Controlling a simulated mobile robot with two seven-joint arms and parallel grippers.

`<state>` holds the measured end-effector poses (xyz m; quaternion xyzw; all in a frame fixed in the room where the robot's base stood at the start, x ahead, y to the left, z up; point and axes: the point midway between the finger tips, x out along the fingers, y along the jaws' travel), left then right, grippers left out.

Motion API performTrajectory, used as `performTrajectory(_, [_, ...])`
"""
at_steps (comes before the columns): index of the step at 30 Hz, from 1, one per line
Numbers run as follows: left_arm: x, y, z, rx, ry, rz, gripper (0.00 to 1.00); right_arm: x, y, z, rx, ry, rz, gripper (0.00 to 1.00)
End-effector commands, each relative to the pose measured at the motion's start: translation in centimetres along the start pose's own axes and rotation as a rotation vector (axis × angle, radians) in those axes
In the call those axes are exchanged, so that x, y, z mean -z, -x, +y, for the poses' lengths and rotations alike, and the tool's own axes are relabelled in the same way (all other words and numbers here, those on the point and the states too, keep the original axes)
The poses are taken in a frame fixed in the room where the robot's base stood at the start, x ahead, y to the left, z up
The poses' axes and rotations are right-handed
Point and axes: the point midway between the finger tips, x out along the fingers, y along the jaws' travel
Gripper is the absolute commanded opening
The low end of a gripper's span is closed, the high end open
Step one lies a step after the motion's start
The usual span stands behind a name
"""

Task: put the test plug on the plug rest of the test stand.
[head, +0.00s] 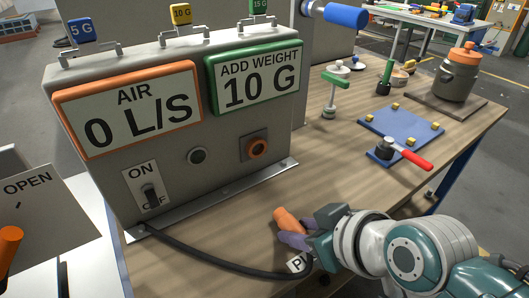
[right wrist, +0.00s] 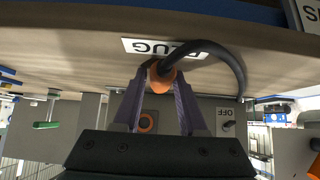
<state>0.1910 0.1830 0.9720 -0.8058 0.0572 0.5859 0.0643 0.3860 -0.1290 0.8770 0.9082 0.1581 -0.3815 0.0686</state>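The test plug (head: 288,220) is orange, low over the wooden table in front of the test stand (head: 225,165). A black cable (head: 200,255) runs from it to the stand's left side. My right gripper (head: 295,235) has purple fingers closed about the plug; in the right wrist view the plug (right wrist: 162,80) sits between the fingertips with the cable curving off it. A white PLUG label (right wrist: 160,47) lies on the table beside the plug, partly hidden by the cable. I cannot make out the plug rest itself. My left gripper is not in view.
A blue plate (head: 400,128) with a red-handled tool (head: 405,152) lies to the right.

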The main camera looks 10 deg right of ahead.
Motion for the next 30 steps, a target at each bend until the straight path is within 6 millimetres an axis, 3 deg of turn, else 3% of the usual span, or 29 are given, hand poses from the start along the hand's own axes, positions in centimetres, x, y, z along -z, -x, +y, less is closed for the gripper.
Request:
performTrajectory(4, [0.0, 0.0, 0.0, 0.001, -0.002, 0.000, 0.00, -0.3, 0.0, -0.2, 0.005, -0.001, -0.007, 0.64])
performTrajectory(15, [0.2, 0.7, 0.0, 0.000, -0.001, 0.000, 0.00, 0.1, 0.8, -0.3, 0.007, -0.002, -0.008, 0.64])
performTrajectory(30, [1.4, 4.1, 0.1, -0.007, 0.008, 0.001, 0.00, 0.2, 10.6, -0.1, 0.004, 0.000, -0.006, 0.64])
